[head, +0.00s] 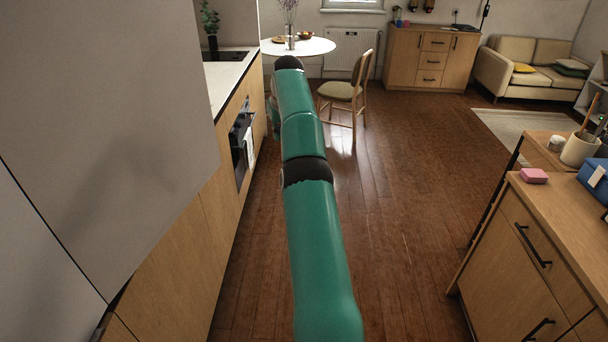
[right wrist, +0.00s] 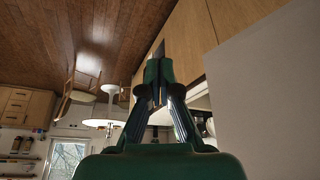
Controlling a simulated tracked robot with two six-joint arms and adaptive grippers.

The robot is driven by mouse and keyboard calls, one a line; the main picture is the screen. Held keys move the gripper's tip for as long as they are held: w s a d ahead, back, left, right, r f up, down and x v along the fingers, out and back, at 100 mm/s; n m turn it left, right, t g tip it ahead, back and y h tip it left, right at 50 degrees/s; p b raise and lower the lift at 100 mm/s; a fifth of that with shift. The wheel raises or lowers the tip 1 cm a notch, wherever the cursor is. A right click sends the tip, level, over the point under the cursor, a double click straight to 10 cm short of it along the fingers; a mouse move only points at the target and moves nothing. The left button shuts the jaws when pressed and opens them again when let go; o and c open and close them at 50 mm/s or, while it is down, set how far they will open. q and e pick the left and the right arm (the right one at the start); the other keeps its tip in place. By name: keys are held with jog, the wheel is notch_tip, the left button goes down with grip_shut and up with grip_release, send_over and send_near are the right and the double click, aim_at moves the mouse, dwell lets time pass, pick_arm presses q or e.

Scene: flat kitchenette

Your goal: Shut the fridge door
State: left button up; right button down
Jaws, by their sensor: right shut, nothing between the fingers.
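A large plain pale grey panel (head: 110,100), apparently the fridge door, fills the upper left of the head view. A dark seam divides it from another pale panel (head: 35,260) at the lower left. A small dark gap shows at its lower corner; I cannot tell how far the door stands open. In the right wrist view the panel (right wrist: 265,105) is at the right, close beside my right gripper but apart from it in the picture. My right gripper (right wrist: 158,75) is shut and empty. In the head view my right arm reaches forward and mostly hides it. My left gripper is out of view.
Wooden base cabinets (head: 165,270) with an oven (head: 241,145) run along the left. A chair (head: 348,90) and a round white table (head: 318,46) stand ahead. A wooden counter unit (head: 540,235) with a pink block (head: 534,175) is at the right. The brown floor (head: 405,190) between is clear.

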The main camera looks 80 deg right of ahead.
jog(key=shift+s+a+r, duration=1)
jog(key=shift+s+a, duration=2.95)
jog(key=shift+a, duration=1.25)
jog(key=w+a+f+n+y, duration=0.2)
jog(key=w+a+f, duration=0.25)
jog(key=w, duration=0.25)
jog(key=w+a+f+n+y, duration=0.1)
jog(key=w+a+f, duration=0.3)
jog(key=w+f, duration=0.15)
jog(key=w+a+f+n+g+y, duration=0.1)
jog(key=w+a+f, duration=0.2)
jog(key=a+f, duration=0.25)
jog(key=w+a+f+n+y+b, duration=0.1)
jog(key=w+a+f+n+y, duration=0.2)
jog(key=a, duration=0.4)
jog(key=w+a+f+g, duration=0.1)
jog(key=w+a+f, duration=0.2)
jog(key=a+f, duration=0.3)
jog(key=s+a+f+n+g+y, duration=0.1)
jog(key=a+f, duration=0.4)
jog(key=a, duration=0.3)
jog(key=s+a+f+n+g, duration=0.1)
jog(key=a+f, duration=0.3)
jog(key=a, duration=0.5)
jog(key=s+a+f+t, duration=0.1)
jog(key=s+a+f, duration=0.7)
jog(key=s+a, duration=0.4)
jog(key=shift+s+a+t+b, duration=0.15)
jog(key=shift+a+t+b, duration=0.2)
jog(key=shift+a, duration=0.4)
